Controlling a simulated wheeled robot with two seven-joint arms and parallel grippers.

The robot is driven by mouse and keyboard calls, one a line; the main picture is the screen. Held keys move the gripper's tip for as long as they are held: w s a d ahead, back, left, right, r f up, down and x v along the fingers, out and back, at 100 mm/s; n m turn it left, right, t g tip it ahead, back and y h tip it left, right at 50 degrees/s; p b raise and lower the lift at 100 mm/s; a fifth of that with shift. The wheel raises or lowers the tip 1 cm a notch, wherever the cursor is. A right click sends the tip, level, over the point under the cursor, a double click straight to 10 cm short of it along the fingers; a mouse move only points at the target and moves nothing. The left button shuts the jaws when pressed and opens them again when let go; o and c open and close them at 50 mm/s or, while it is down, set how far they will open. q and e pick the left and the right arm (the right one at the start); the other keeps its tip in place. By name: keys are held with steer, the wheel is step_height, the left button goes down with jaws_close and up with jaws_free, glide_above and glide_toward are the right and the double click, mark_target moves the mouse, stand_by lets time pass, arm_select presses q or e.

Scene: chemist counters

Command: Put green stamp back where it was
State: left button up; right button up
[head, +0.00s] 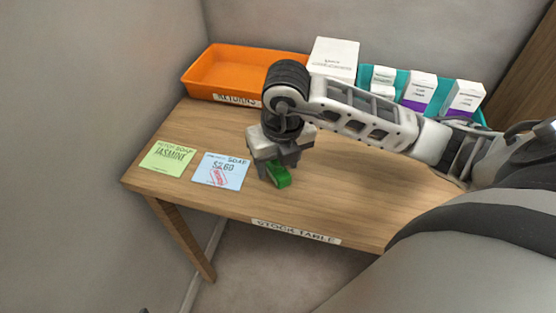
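The green stamp (279,177) is on or just above the wooden table near its front edge, right of the blue card. My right gripper (275,168) points down over it, with dark fingers around its upper part. The fingers hide part of the stamp. I cannot tell whether they press on it or whether the stamp touches the table. My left gripper is not in view.
The stock table (350,205) has a blue soap price card (221,171) with a red mark and a green jasmine card (169,154) at left. An orange return tray (222,72), a white box (333,58) and a teal tray (392,71) of small boxes stand behind.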

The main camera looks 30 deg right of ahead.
steer(key=shift+r, duration=0.4)
steer(key=r, duration=0.3)
steer(key=s+r+p, duration=0.1)
steer(key=r, duration=0.6)
steer(key=shift+s+r, duration=0.15)
steer(key=shift+r, duration=0.2)
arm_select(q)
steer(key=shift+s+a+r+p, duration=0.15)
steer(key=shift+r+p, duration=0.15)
arm_select(e)
steer(key=shift+s+r, duration=0.1)
steer(key=shift+r, duration=0.3)
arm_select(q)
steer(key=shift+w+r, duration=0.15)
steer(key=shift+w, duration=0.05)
arm_select(e)
steer(key=shift+a, duration=0.1)
